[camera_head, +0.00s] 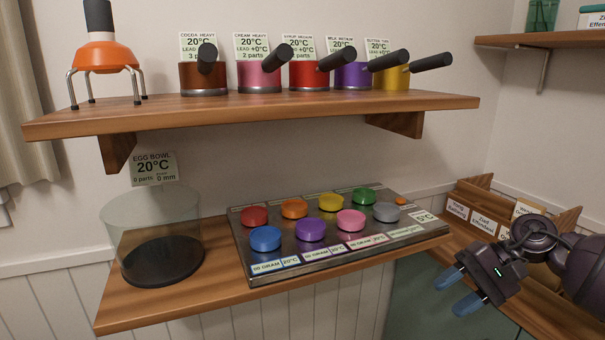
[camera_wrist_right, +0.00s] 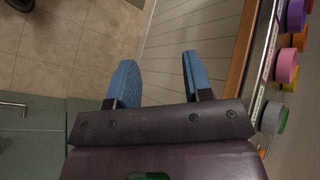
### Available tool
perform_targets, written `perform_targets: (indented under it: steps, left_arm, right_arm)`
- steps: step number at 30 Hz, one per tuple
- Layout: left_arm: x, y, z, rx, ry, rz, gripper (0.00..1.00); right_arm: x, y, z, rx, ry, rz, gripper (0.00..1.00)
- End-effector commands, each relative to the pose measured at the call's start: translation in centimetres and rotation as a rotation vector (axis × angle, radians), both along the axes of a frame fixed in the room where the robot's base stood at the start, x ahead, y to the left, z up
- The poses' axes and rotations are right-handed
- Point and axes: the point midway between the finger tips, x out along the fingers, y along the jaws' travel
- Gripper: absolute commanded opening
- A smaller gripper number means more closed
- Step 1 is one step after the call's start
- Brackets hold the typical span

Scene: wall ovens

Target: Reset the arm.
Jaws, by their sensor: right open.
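My right gripper (camera_head: 458,290) is at the lower right of the head view, right of the lower shelf's end and in front of a wooden box. Its two blue fingertips are apart with nothing between them. In the right wrist view the open fingers (camera_wrist_right: 160,82) point along the wall panelling, with the floor to the left and the button panel (camera_wrist_right: 288,75) at the right edge. The gripper touches nothing that I can see. My left gripper is not in view.
The lower shelf (camera_head: 150,310) holds a glass egg bowl (camera_head: 140,215) and a metal panel (camera_head: 290,265) with several coloured knobs. The upper shelf (camera_head: 270,108) holds several small pots and an orange stand (camera_head: 105,55). A wooden box (camera_head: 485,205) with labels stands behind my right gripper.

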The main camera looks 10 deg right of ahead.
Motion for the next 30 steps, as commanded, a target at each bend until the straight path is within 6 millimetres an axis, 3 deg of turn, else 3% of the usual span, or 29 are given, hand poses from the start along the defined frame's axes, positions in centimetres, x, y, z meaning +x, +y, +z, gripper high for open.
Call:
perform_targets:
  steps: [3, 10, 17, 23, 24, 30]
  left_arm:
    - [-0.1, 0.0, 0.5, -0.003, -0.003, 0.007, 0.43]
    - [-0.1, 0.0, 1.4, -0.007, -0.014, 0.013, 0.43]
    - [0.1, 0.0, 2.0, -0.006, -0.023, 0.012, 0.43]
    - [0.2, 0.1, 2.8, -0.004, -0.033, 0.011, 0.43]
    - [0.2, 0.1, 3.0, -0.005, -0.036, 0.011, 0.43]
    - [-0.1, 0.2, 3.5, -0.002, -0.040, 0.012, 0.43]
  right_arm:
    - [-1.6, 3.8, -2.1, 0.267, 0.256, -0.226, 0.46]
    - [-3.7, 7.3, -4.8, 0.765, 0.878, -0.647, 0.46]
    - [-6.1, 6.9, -8.6, 1.283, 1.613, -0.983, 0.46]
    - [-9.9, 4.8, -13.9, 1.793, 2.291, -1.141, 0.46]
    - [-11.0, 4.4, -15.1, -1.733, -2.205, 1.041, 0.46]
    - [-17.9, 3.2, -21.2, -1.384, -1.643, 0.528, 0.46]
